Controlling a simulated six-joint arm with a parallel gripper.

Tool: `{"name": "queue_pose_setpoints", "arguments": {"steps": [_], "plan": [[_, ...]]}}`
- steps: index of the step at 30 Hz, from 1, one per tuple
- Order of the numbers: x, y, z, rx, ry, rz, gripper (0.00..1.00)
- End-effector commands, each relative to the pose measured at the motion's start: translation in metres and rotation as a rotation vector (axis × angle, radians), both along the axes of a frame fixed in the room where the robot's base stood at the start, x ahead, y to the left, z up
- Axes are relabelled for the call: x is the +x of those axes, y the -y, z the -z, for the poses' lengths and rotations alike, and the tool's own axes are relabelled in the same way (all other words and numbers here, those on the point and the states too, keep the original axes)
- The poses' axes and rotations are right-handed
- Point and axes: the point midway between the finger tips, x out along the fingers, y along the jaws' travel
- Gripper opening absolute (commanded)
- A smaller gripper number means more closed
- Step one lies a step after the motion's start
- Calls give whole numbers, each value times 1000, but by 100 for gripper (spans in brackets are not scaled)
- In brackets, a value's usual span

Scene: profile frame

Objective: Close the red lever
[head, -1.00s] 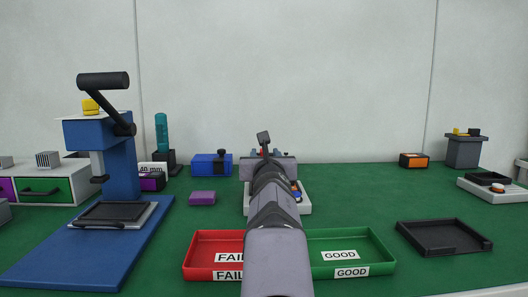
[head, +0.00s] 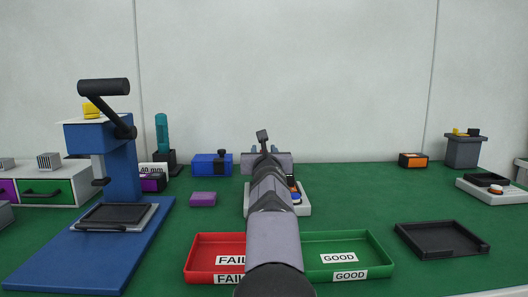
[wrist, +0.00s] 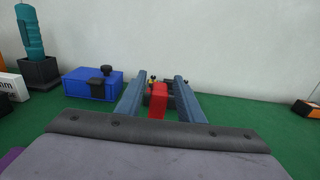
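The red lever (wrist: 157,101) shows in the wrist view as an upright red block with a dark part and a small yellow part near its top. It lies between the two blue-grey fingers of my gripper (wrist: 160,80), which are spread apart with a gap beside the lever. I cannot tell its exact depth relative to the fingertips, or whether a finger touches it. In the head view my own arm hides the lever, and only the tips of my gripper (head: 265,150) show above the wrist.
A pale-based device (head: 303,209) sits partly behind my arm. A blue box (wrist: 92,85) with a black latch is left of the fingers. In front lie a red FAIL tray (head: 197,258) and a green GOOD tray (head: 382,257). A blue press (head: 122,170) stands left.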

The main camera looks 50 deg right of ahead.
Motion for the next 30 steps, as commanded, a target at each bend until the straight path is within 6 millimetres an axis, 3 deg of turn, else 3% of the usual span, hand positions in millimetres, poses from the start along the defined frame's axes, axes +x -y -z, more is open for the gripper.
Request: {"name": "queue_pose_setpoints", "arguments": {"steps": [1, 4, 30], "plan": [[0, 0, 0, 0, 0, 0, 21], [0, 0, 0, 0, 0, 0, 0], [-6, -6, 3, -78, 81, 0, 0]]}}
